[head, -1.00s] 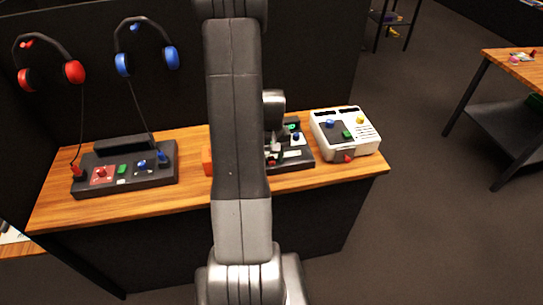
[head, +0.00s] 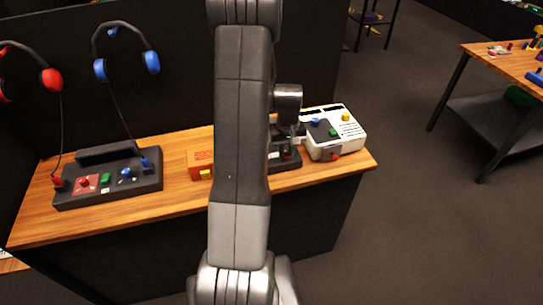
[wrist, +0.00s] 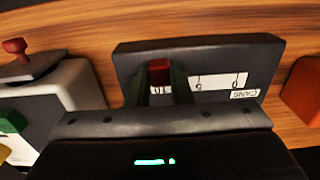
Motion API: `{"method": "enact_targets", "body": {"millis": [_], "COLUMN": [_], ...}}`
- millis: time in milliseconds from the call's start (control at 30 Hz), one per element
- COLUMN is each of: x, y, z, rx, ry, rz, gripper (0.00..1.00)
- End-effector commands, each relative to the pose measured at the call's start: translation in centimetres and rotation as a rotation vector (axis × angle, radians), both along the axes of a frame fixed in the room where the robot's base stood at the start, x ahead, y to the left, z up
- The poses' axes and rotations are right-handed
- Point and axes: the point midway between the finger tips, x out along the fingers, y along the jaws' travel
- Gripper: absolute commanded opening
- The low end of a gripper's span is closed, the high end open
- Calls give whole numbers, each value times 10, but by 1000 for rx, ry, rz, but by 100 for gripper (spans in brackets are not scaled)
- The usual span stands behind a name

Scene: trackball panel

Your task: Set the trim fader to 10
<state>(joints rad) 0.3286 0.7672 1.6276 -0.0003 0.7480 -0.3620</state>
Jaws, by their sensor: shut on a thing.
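In the wrist view, a dark unit (wrist: 125,62) lies on the wooden table. It has a white scale strip (wrist: 228,83) with thin marks and a small label that I cannot read surely. A red fader cap (wrist: 160,70) stands at the left part of the strip. My gripper (wrist: 162,82) is shut on this cap, one dark finger on each side. The slot under the cap is hidden by the fingers and gripper body. In the head view the dark unit (head: 286,166) is partly hidden behind my arm, and the fader cap cannot be made out.
A white box (head: 345,144) with coloured controls stands right of the dark unit; an orange box (head: 199,158) stands to its left. A long black panel (head: 80,196) is farther left, with red (head: 52,80) and blue (head: 152,62) headphones above. Bare wood (head: 180,190) lies between.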

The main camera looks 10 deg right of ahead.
Motion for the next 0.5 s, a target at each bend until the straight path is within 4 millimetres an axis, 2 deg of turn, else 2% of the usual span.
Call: {"method": "enact_targets", "body": {"millis": [100, 367, 400, 500], "x": [1, 1, 1, 1], "y": [-7, -8, -8, -8], "z": [1, 1, 1, 1], "rx": [-2, -3, -3, -3], "ry": [-4, -4, -5, -4], "rz": [0, 1, 1, 1], "gripper": [0, 0, 23, 42]}}
